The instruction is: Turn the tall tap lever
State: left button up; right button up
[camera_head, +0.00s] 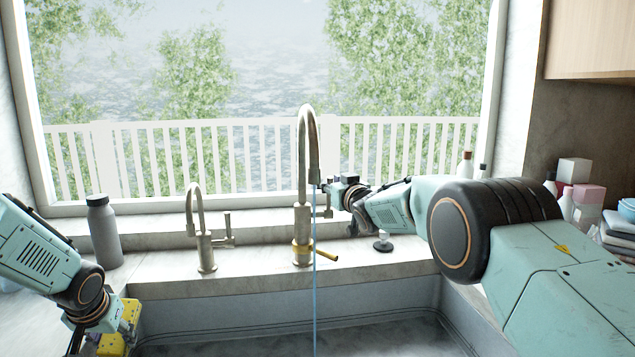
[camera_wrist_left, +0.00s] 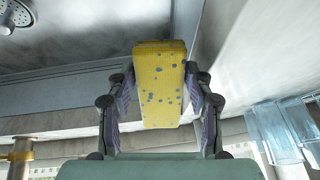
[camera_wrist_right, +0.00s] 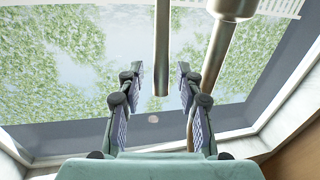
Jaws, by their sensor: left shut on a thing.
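A thin blue stream (camera_head: 314,290) falls from the spout. My left gripper (camera_head: 118,335) is shut on a yellow sponge (camera_wrist_left: 160,90) with blue spots, at the sink's left side.
A smaller tap (camera_head: 203,240) stands left of the tall tap. A grey bottle (camera_head: 103,232) is on the left counter. A small metal knob (camera_head: 383,242) stands right of the lever, below my right forearm. Boxes and bottles (camera_head: 575,180) crowd the right counter.

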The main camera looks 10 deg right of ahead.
jog(key=shift+a+r, duration=0.15)
jog(key=shift+r, duration=0.15)
jog(key=shift+w+f, duration=0.35)
jog(key=shift+w, duration=0.05)
jog(key=shift+s+r, duration=0.3)
jog(key=c, duration=0.5)
jog(key=shift+w+f, duration=0.15)
grip_shut()
jog(key=shift+f, duration=0.2)
